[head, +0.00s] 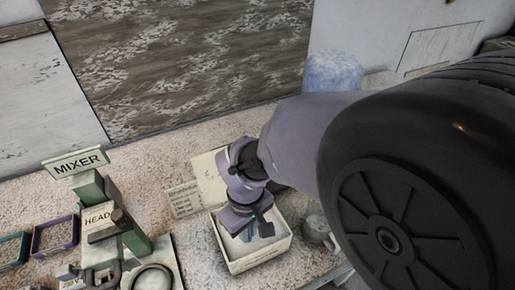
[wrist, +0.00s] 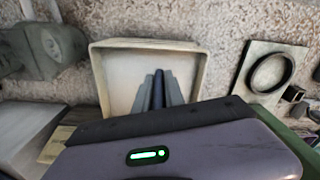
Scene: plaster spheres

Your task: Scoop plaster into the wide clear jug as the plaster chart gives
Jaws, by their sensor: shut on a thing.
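My gripper (head: 247,222) points down into a cream open box (head: 262,264). In the wrist view its fingers (wrist: 158,92) reach inside the box (wrist: 116,72), shut on a slim dark grey thing (wrist: 158,88), perhaps a handle. Its lower end is hidden. Pale material shows in the box in the head view, partly covered by the gripper. A small card with lines of writing (head: 184,199) stands left of the box, too small to read. I cannot make out a wide clear jug for certain; a pale bluish rounded thing (head: 333,70) stands at the back.
A green machine labelled HEAD (head: 97,218), with a MIXER sign (head: 77,162), stands left of the box. A plate with a black ring (wrist: 268,72) lies beside it. A grey-green cup (head: 317,229) stands close right of the box. Teal and purple trays (head: 54,236) lie far left.

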